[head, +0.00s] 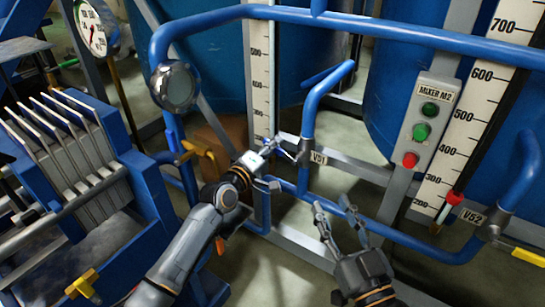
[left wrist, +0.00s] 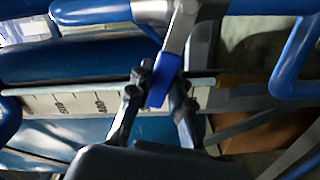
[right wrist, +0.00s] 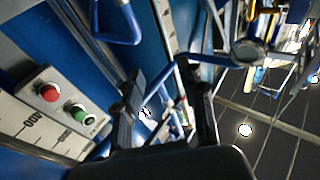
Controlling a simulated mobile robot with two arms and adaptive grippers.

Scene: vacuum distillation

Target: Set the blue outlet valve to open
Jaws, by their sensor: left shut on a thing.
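The blue outlet valve's lever has a blue grip (left wrist: 163,82) on a grey metal arm in the left wrist view. My left gripper (left wrist: 157,92) is shut on this blue grip, with one finger on each side. In the head view, my left gripper (head: 286,147) is beside the valve tagged V01 (head: 318,157), on the blue pipe; its fingers and wrist largely hide the lever there. My right gripper (head: 335,207) is open and empty, below and right of that valve; its spread fingers (right wrist: 164,108) also show in the right wrist view.
A valve tagged V52 (head: 470,216) with a red handle (head: 455,198) is at the right. The MIXER M2 button panel (head: 421,130) stands behind. A yellow handle (head: 198,152) and a blue plate press (head: 75,150) are at the left. Blue pipes surround both arms.

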